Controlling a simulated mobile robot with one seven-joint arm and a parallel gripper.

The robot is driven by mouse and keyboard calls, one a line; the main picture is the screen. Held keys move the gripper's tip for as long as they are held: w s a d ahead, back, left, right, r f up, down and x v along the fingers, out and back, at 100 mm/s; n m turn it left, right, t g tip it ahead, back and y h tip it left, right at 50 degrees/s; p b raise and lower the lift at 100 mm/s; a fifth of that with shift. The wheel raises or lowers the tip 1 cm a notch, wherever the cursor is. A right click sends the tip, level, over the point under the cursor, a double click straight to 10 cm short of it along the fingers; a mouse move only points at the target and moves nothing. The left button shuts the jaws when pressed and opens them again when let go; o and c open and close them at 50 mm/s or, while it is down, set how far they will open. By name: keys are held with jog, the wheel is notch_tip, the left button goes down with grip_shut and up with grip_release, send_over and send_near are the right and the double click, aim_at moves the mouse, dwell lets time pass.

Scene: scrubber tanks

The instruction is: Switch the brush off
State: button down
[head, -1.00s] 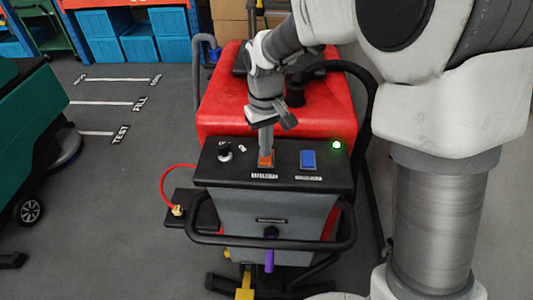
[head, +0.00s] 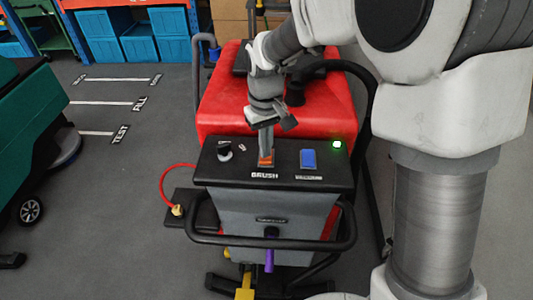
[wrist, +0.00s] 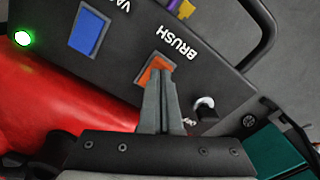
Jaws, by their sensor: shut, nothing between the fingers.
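The orange brush switch (head: 265,161) sits on the black control panel of the red scrubber, above a white BRUSH label (head: 264,175). It also shows in the wrist view (wrist: 150,66), partly hidden by my fingertips. My gripper (head: 266,150) is shut and empty and points down at the switch. In the wrist view its closed fingertips (wrist: 160,72) overlap the switch's lower part; whether they touch it I cannot tell. The switch's on or off position is not clear.
A blue switch (head: 308,159) and a lit green lamp (head: 337,144) are to the right on the panel. A black knob (head: 225,150) is to the left. A black handlebar (head: 270,243) runs across the front. A green machine (head: 30,120) stands at the far left.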

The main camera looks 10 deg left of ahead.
aim_at(268, 159)
jog(key=shift+f+b, duration=0.5)
jog(key=shift+f, duration=0.25)
jog(key=shift+r, duration=0.1)
jog(key=shift+r+p, duration=2.65)
jog(key=shift+r, duration=0.8)
jog(key=s+d+r+m+t, duration=0.3)
jog(key=s+d+r, duration=0.3)
jog(key=d+r, duration=0.5)
jog(key=s+d+m+t+b, duration=0.1)
jog(key=s+d+m+t, duration=0.1)
jog(key=s+d, duration=0.7)
jog(key=s+m, duration=0.1)
jog(key=s, duration=0.1)
jog(key=shift+s+d+r+m+t+b, duration=0.2)
jog(key=shift+s+m+t+b, duration=0.1)
jog(key=shift+s, duration=0.05)
